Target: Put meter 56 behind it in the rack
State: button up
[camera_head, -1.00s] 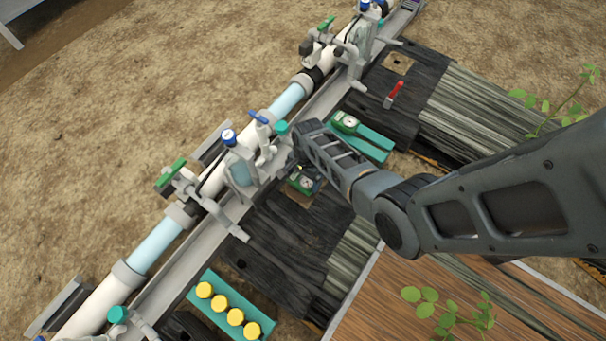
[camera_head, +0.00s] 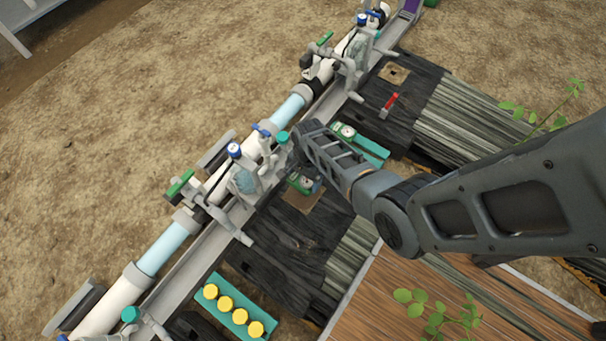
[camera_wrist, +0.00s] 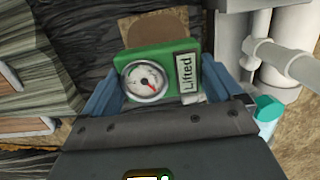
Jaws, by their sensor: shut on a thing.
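A green meter (camera_wrist: 185,62) with a round white dial, a red needle and a label reading "Lifted" is between the blue fingers of my gripper (camera_wrist: 160,84). My gripper is shut on it. In the head view the held meter (camera_head: 301,183) shows below my wrist, partly hidden by my arm, beside a square tan patch (camera_head: 302,201) on the black boards. No number 56 can be read on it. A teal rack (camera_head: 370,147) lies farther up to the right. Another green meter (camera_head: 345,132) with a white dial sits in its upper left end.
A white and light-blue pipe (camera_head: 163,247) with valves runs diagonally beside the boards. A red-handled tool (camera_head: 389,103) lies beyond the rack. A teal tray with several yellow caps (camera_head: 225,305) is at the lower left. A leafy plant (camera_head: 425,300) stands near the front.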

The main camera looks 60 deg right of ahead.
jog(key=shift+r+p, duration=2.15)
jog(key=shift+r, duration=0.2)
